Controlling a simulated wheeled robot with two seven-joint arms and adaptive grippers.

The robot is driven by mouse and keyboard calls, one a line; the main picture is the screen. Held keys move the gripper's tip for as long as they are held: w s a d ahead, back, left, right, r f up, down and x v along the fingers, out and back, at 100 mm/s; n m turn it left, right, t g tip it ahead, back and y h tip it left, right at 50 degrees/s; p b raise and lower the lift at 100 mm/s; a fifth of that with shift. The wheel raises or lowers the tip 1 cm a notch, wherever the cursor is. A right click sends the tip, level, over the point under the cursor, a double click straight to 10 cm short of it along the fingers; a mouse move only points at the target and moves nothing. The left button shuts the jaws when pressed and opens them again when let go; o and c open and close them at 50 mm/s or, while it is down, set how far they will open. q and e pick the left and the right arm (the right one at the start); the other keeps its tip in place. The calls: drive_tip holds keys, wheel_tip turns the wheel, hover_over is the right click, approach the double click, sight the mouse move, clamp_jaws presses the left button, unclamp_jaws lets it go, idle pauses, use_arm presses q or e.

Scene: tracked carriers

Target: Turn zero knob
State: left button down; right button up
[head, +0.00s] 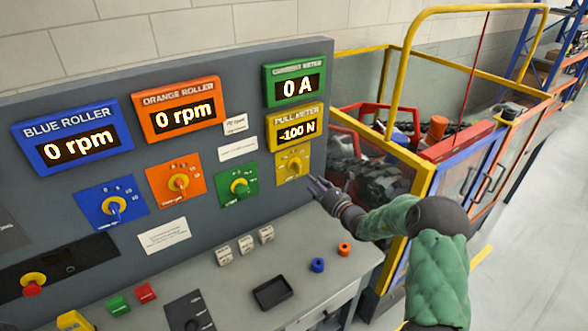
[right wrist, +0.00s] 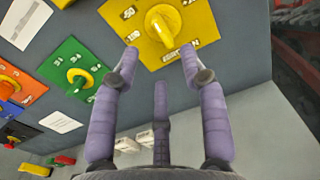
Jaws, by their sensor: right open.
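My right gripper (head: 318,187) is open just right of and below this knob in the head view. In the right wrist view the knob (right wrist: 162,25) lies ahead of the open fingertips (right wrist: 160,58), between their lines and apart from them. Nothing is held. My left gripper is not in view.
Blue (head: 113,204), orange (head: 176,181) and green (head: 238,186) knob panels sit left of the yellow one. A red stop button (head: 33,287) is at lower left. The desk below bears small switches and blue and orange rings (head: 318,265). A yellow-framed machine (head: 408,75) stands at right.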

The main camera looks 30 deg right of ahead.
sight(299, 170)
drive_tip(key=w, duration=0.6)
drive_tip(key=w+a, duration=0.1)
drive_tip(key=w, duration=0.3)
drive_tip(key=shift+w+b, duration=0.1)
drive_tip(key=shift+b, duration=0.2)
clamp_jaws()
